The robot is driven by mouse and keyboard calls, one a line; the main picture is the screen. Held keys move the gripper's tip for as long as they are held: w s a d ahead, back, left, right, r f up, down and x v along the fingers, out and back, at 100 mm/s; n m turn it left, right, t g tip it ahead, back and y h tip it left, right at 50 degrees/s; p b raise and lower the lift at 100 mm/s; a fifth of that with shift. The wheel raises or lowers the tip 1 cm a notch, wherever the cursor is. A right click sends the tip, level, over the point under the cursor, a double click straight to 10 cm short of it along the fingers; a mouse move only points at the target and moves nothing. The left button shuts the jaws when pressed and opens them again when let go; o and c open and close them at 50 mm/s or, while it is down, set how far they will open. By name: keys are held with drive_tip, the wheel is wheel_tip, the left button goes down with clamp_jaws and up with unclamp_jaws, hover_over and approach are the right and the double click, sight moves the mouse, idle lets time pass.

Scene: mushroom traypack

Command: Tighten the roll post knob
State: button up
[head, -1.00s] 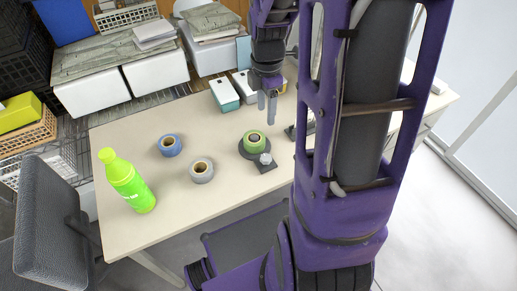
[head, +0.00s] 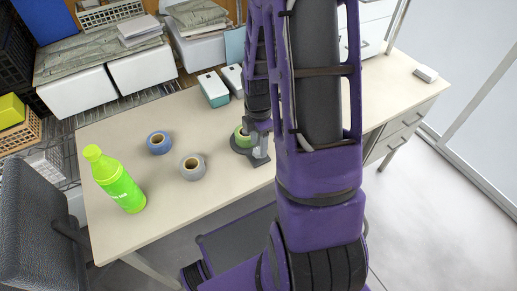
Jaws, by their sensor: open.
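The roll post's dark base (head: 239,149) stands on the desk with a green roll (head: 240,135) on it, partly hidden behind my gripper. My gripper (head: 258,152) points down over the near right part of the base, where the knob sits. Its grey fingers cover the knob, so I cannot make out the knob itself or whether the fingers touch it. The gripper is open.
A blue tape roll (head: 160,143), a grey tape roll (head: 193,167) and a green bottle (head: 115,180) stand on the desk (head: 150,220) to the left. Small white-topped boxes (head: 213,89) stand behind the post. The desk's front middle is clear.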

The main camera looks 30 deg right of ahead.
drive_tip(key=shift+f, duration=1.1)
clamp_jaws()
